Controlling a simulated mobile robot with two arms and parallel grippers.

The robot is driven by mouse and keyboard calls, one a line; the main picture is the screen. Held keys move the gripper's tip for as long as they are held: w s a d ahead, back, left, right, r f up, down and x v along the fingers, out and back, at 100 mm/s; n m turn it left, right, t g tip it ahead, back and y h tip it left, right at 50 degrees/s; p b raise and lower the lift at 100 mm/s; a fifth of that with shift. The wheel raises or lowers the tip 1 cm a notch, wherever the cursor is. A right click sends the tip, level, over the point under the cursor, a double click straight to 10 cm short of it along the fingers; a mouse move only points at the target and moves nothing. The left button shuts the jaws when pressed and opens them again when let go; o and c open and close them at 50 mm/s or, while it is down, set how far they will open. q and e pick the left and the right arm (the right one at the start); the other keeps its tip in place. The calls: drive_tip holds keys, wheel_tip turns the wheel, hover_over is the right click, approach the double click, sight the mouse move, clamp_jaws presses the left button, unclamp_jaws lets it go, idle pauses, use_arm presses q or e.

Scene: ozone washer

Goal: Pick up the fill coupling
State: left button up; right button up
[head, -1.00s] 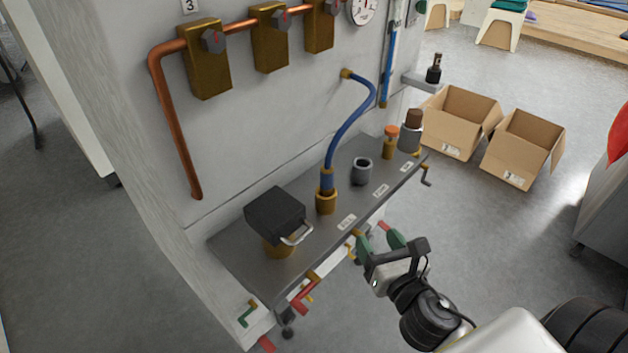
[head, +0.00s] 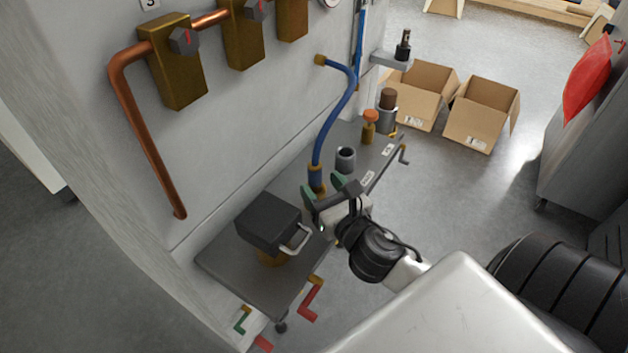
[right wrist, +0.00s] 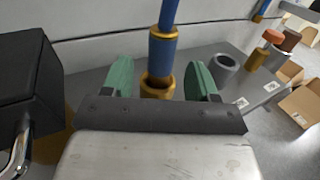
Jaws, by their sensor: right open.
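The fill coupling (head: 316,177), a blue sleeve with a gold band on the end of a blue hose, stands upright in a brass socket on the grey shelf (head: 228,262). The coupling also shows in the right wrist view (right wrist: 162,52), above the brass socket (right wrist: 157,86). My right gripper (head: 322,188) is open and empty, with its green fingertips low at the coupling. In the right wrist view the fingers (right wrist: 160,78) appear on either side of the socket and lower coupling; contact is not visible. My left gripper is out of view.
A black box with a metal handle (head: 270,222) stands left of my right gripper. A grey cup-like fitting (head: 346,159), an orange-capped brass fitting (head: 369,126) and a grey cylinder (head: 387,112) stand farther right. Copper piping runs along the wall behind.

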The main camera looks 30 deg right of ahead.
sight(310, 171)
drive_tip(key=w, duration=0.5)
drive_tip(key=shift+w+d+f, duration=0.1)
drive_tip(key=shift+w+d, duration=0.05)
drive_tip(key=shift+d, duration=0.05)
clamp_jaws()
drive_tip(key=shift+p, duration=0.3)
